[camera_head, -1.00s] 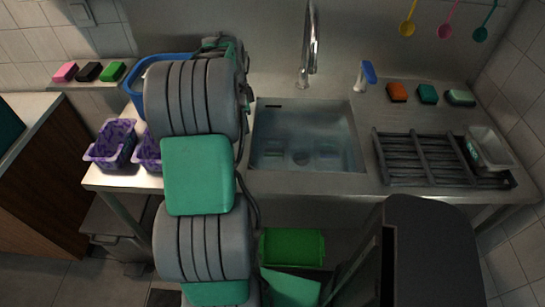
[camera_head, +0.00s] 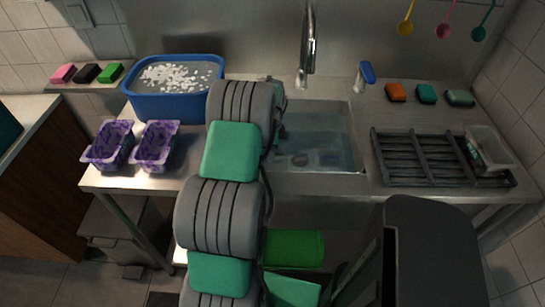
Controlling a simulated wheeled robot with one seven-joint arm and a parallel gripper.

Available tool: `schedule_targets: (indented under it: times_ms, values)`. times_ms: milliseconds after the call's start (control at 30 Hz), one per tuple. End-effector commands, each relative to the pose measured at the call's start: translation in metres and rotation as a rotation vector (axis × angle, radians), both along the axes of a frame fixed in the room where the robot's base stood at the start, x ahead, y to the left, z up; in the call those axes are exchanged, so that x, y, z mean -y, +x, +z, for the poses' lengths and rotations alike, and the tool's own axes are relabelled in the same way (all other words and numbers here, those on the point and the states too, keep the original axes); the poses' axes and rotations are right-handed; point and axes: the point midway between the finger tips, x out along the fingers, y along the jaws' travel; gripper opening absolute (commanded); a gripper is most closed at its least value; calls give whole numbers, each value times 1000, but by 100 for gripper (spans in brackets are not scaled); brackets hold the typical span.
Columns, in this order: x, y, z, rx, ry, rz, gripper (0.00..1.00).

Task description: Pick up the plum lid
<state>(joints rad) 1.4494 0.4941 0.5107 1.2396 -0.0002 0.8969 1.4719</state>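I cannot make out a plum lid anywhere in the head view. Two purple patterned tubs, the left one (camera_head: 110,146) and the right one (camera_head: 156,147), stand open side by side on the left of the counter. My arm rises through the middle of the view. Its end is over the left part of the sink (camera_head: 335,130). My gripper is mostly hidden behind the arm links, so its fingers and anything between them cannot be seen. Pale see-through shapes lie low in the sink, too unclear to name.
A blue basin (camera_head: 172,104) with white bits floating in it stands behind the tubs. A tap (camera_head: 308,45) rises behind the sink. A dark rack (camera_head: 425,160) holds a clear container (camera_head: 487,150) at right. A blue-topped bottle (camera_head: 365,75) and sponges line the back.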

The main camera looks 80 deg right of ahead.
Motion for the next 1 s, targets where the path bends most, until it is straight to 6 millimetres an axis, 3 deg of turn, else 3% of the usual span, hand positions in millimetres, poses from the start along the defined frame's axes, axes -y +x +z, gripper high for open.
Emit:
schedule_targets:
  times_ms: [400,1000]
  values:
    - [0,0,0,0,0,0,0]
    - [0,0,2,0,-1,0,0]
